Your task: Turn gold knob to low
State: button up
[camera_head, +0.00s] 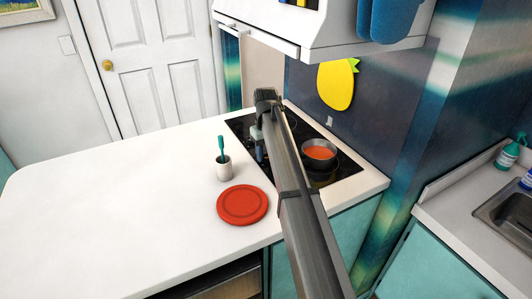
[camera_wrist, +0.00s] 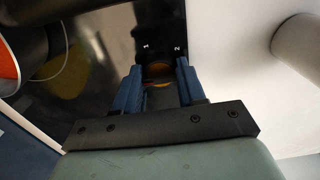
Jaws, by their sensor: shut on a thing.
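The gold knob (camera_wrist: 158,70) shows in the wrist view as a small gold shape on the black cooktop. My gripper (camera_wrist: 159,66) has its blue fingers on either side of it and is shut on it. Most of the knob is hidden by the fingers and the dark gap between them, and its setting cannot be read. White marks "1" and "2" lie on the black glass just beyond the fingertips. In the head view the black cooktop (camera_head: 345,177) is set in the white counter. My gripper (camera_head: 258,137) is at its left side, and my arm hides the knob there.
A dark pot (camera_head: 319,150) of orange food stands on the cooktop, right of my arm. A white hood (camera_head: 330,28) overhangs the cooktop. The left counter is clear.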

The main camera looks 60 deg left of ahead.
jog(key=c, duration=0.3)
jog(key=shift+m, duration=0.3)
jog(key=m, duration=0.5)
jog(key=shift+m, duration=0.3)
jog(key=m, duration=0.3)
jog(key=shift+m, duration=2.2)
jog(key=o, duration=1.1)
jog(key=shift+c, duration=0.2)
